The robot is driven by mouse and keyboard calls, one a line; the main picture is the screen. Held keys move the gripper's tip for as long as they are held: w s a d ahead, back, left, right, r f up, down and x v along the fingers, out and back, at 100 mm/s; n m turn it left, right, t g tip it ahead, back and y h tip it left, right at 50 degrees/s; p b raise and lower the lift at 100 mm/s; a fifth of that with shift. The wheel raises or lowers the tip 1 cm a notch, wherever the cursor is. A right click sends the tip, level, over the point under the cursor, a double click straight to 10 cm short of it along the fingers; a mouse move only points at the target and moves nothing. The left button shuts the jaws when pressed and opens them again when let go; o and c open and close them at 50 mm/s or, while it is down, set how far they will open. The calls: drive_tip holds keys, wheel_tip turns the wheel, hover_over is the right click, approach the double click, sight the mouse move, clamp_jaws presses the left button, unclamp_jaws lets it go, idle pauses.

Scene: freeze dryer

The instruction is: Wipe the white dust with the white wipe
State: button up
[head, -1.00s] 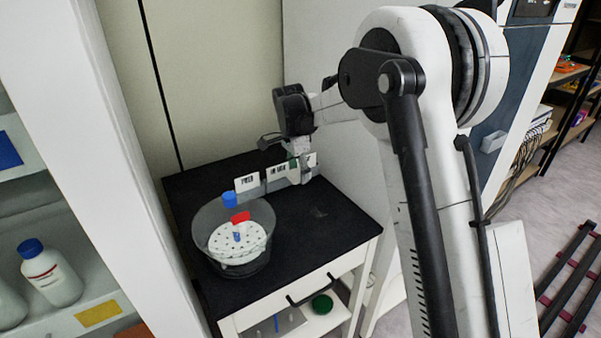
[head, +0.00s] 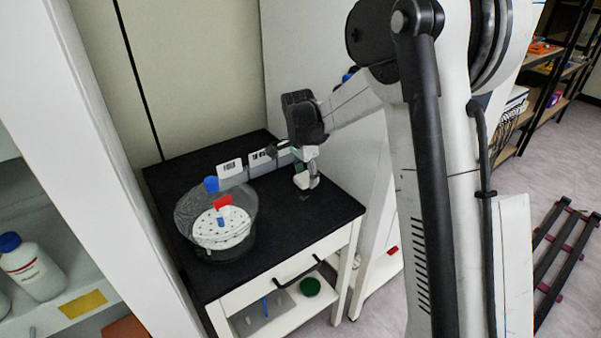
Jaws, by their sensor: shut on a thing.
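My gripper (head: 307,176) points down at the right part of the black table top (head: 285,228). It is shut on a small white piece, which looks like the white wipe (head: 301,182), low at or just above the surface. The fingers and the wipe are small in the picture, so contact with the table is hard to tell. The white dust cannot be made out clearly now; the faint greyish patch seen earlier lies about where my gripper is and is largely hidden by it.
A clear bowl (head: 183,222) with a white perforated disc and red and blue parts stands on the left of the table. A wall is behind, a white panel to the right. The table's front right is clear.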

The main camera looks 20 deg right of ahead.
sight(307, 199)
wheel_tip(307, 199, down, 7)
drive_tip(key=b, duration=0.3)
drive_tip(key=shift+r, duration=0.2)
drive_tip(key=shift+w+a+r, duration=0.1)
drive_tip(key=shift+w, duration=0.25)
drive_tip(key=shift+c, duration=0.4)
drive_tip(key=shift+w+a+f+p, duration=0.1)
drive_tip(key=shift+w+a+p, duration=0.2)
drive_tip(key=shift+w, duration=0.4)
drive_tip(key=shift+w+a+f+p, duration=0.1)
drive_tip(key=shift+w+a+p, duration=0.15)
drive_tip(key=shift+w, duration=0.45)
drive_tip(key=shift+w+a+r+p, duration=0.1)
drive_tip(key=shift+w+r+p, duration=0.1)
drive_tip(key=shift+p, duration=0.1)
drive_tip(key=shift+s+d+f+b, duration=0.15)
drive_tip(key=shift+s+d+b, duration=0.05)
drive_tip(key=shift+s, duration=0.25)
drive_tip(key=shift+s+d+f+b, duration=0.15)
drive_tip(key=shift+s+b, duration=0.05)
drive_tip(key=shift+s, duration=0.25)
drive_tip(key=shift+s+d+r, duration=0.1)
drive_tip(key=shift+s+d, duration=0.1)
drive_tip(key=shift+s, duration=0.35)
drive_tip(key=shift+s+d, duration=0.2)
drive_tip(key=shift+s, duration=0.3)
drive_tip(key=shift+r+p, duration=1.65)
drive_tip(key=shift+r, duration=2.4)
